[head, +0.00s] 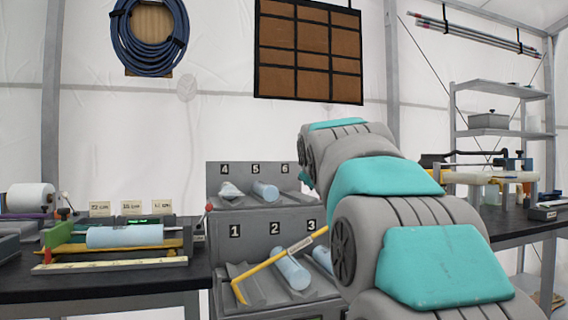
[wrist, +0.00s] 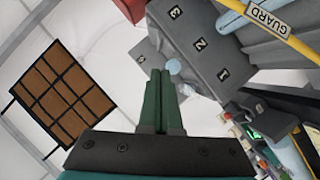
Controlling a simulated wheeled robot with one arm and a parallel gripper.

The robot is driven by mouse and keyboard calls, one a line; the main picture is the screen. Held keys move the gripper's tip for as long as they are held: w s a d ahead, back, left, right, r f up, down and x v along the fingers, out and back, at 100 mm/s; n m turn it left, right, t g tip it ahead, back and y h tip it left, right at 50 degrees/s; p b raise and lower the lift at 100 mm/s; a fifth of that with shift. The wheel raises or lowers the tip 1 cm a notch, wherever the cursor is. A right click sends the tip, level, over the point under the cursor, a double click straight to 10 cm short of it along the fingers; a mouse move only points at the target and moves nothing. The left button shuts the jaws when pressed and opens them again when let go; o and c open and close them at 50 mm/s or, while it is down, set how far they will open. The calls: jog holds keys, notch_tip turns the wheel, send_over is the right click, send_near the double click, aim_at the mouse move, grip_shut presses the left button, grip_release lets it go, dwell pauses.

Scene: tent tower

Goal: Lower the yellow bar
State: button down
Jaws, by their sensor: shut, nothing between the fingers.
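The yellow bar (head: 280,262) slants across the front of the lower row of the grey numbered rack (head: 218,232) in the head view. Its bent end is low at the left by slot 1, and it rises to the right past slot 2. It carries a white label, which reads GUARD in the wrist view, where the bar (wrist: 287,35) crosses the top right corner. My gripper (wrist: 160,75) is shut and empty in the wrist view, apart from the bar. In the head view my gripper is hidden behind my arm.
Light blue rolls (head: 291,270) lie in the rack. A dark bench (head: 100,283) at the left holds a device with another blue roll (head: 125,236). A second bench (head: 500,222) and grey shelves (head: 488,132) stand at the right. A brown grid panel (head: 308,52) hangs behind.

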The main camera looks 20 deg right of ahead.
jog(key=d+f+m+y+b, duration=0.2)
jog(key=d+f, duration=0.3)
jog(key=f, duration=0.5)
jog(key=d+f+m+y+b, duration=0.2)
jog(key=d+f, duration=0.4)
jog(key=f, duration=0.5)
jog(key=shift+s+f+m+y+b, duration=0.15)
jog(key=shift+s+m+y+b, duration=0.3)
jog(key=shift+m, duration=0.65)
jog(key=shift+f, duration=0.1)
